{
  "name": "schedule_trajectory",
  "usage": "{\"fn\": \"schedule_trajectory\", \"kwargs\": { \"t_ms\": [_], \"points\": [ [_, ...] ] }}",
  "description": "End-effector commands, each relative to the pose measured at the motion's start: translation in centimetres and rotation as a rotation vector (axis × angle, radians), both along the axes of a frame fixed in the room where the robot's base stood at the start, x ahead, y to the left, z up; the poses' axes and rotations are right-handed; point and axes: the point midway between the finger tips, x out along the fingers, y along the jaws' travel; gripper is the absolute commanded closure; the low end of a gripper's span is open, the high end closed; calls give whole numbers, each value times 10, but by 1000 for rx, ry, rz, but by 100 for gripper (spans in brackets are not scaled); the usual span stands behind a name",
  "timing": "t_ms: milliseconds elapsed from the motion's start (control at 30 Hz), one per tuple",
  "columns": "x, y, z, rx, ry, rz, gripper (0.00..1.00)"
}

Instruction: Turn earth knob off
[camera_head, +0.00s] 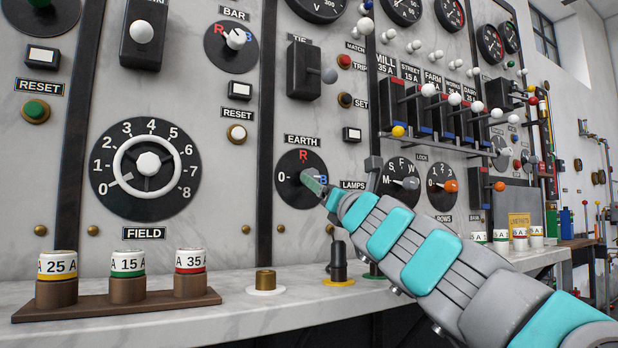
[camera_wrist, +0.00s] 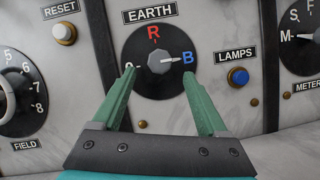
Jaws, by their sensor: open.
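The EARTH dial (camera_head: 288,194) is a round black plate on the marble panel, marked 0 at left, R at top and B at right. In the wrist view the EARTH dial (camera_wrist: 155,88) sits straight ahead. Its small grey knob (camera_wrist: 170,60) points right, towards B. My gripper (camera_wrist: 159,72) is open, one green finger left of the knob and one right, the left tip partly covering the 0. I cannot tell whether the tips touch the dial. In the head view my gripper (camera_head: 315,184) hides most of the knob.
The blue LAMPS button (camera_wrist: 237,77) is just right of the dial. The FIELD dial (camera_head: 148,205) is at left and another rotary dial (camera_head: 398,190) at right. A marble ledge (camera_head: 235,312) runs below, holding a fuse rack (camera_head: 115,304) and a brass post (camera_head: 265,281).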

Motion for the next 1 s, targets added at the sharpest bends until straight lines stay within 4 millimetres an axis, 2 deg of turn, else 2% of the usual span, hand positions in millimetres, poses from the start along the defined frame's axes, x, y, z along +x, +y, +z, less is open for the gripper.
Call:
{"fn": "schedule_trajectory", "kwargs": {
  "t_ms": [600, 1000],
  "points": [
    [51, 27, 25, -4, -1, -2, 24],
    [57, 30, 25, -3, -1, -1, 24]
  ]
}}
